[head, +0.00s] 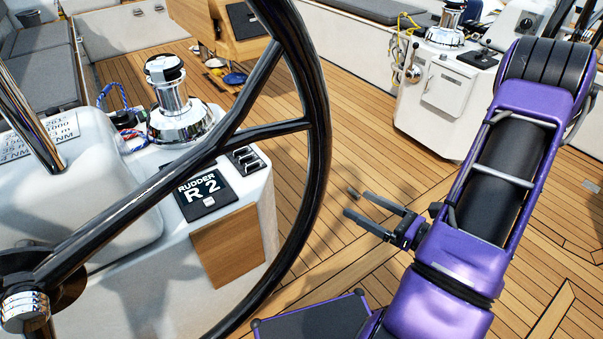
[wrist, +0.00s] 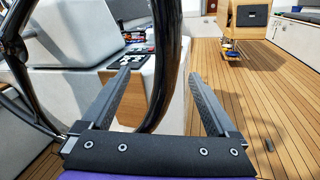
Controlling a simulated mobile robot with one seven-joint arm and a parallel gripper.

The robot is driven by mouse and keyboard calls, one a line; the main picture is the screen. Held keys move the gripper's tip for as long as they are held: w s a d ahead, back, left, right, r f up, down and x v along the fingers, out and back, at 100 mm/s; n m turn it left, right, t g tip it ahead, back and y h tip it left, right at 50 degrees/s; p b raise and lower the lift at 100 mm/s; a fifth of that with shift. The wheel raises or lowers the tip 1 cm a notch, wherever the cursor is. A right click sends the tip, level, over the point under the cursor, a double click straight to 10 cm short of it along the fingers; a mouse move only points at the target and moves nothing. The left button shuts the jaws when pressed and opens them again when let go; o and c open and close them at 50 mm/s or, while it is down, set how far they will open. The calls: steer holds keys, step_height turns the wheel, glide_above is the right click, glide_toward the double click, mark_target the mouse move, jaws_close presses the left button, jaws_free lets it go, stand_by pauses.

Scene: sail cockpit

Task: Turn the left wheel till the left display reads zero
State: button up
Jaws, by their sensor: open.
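The left wheel (head: 319,130) is a large black ring with spokes and a chrome hub (head: 25,310); it fills the left half of the head view. The left display (head: 206,195) is a black panel on the white console reading "RUDDER R 2". My gripper (head: 358,203) is open and empty, to the right of the wheel rim and apart from it in the head view. In the wrist view, the wheel rim (wrist: 169,60) runs upright between the two open fingers in the picture, beyond them; I cannot tell the exact distance.
The white console (head: 100,240) with a wooden panel (head: 228,245) and a chrome winch (head: 178,110) stands behind the wheel. A second console (head: 445,95) is at the back right. A wooden table (head: 225,30) stands at the back.

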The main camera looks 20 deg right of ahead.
mark_target(310, 169)
steer(key=shift+m+t+h, duration=0.4)
steer(key=shift+m+t, duration=0.1)
steer(key=shift+m, duration=0.2)
steer(key=x, duration=1.7)
steer(key=shift+w+d+b, duration=0.2)
steer(key=shift+d+b, duration=0.05)
steer(key=shift+b, duration=0.15)
steer(key=shift+c, duration=0.3)
jaws_close()
